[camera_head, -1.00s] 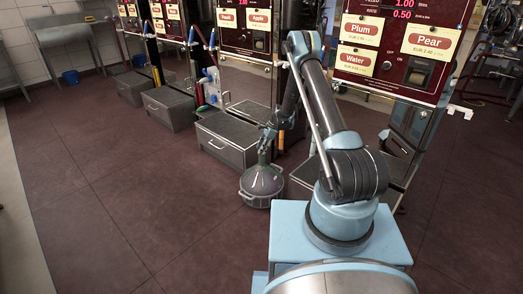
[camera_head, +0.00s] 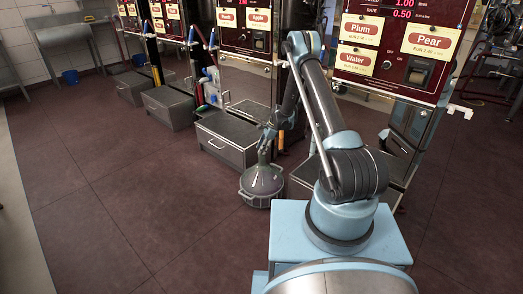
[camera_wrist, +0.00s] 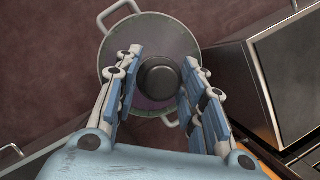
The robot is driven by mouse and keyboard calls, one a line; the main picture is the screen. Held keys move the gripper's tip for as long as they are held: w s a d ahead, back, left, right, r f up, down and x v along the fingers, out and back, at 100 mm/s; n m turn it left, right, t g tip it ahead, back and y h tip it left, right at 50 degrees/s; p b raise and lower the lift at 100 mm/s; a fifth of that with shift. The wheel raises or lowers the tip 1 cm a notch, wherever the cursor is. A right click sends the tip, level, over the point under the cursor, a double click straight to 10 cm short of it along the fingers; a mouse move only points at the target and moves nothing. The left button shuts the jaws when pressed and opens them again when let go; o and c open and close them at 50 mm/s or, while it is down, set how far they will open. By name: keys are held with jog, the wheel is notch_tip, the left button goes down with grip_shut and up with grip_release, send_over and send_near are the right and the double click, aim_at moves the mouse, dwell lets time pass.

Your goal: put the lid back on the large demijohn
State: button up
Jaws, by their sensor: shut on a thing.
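The large demijohn (camera_head: 262,188) stands upright on the floor in front of the pump cabinets, a grey-green vessel with a tapering top and side handles. In the wrist view I look down on the demijohn (camera_wrist: 185,35), its round rim and two handles showing. A dark round lid (camera_wrist: 158,80) lies between my fingers, centred over the demijohn's top. My gripper (camera_wrist: 157,70) is shut on the lid; in the head view my gripper (camera_head: 266,142) is right above the demijohn's neck. The fingers hide the lid's sides, so I cannot tell whether it touches the neck.
A grey cabinet step (camera_head: 228,140) stands close behind and left of the demijohn. A dark box-like unit (camera_wrist: 290,75) is at the right in the wrist view. Pump panels (camera_head: 400,45) rise behind my arm. The dark red floor (camera_head: 130,210) at left is clear.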

dwell(0.3)
jog(key=o, duration=1.3)
jog(key=shift+r, duration=3.5)
grip_shut()
jog(key=shift+f, duration=2.3)
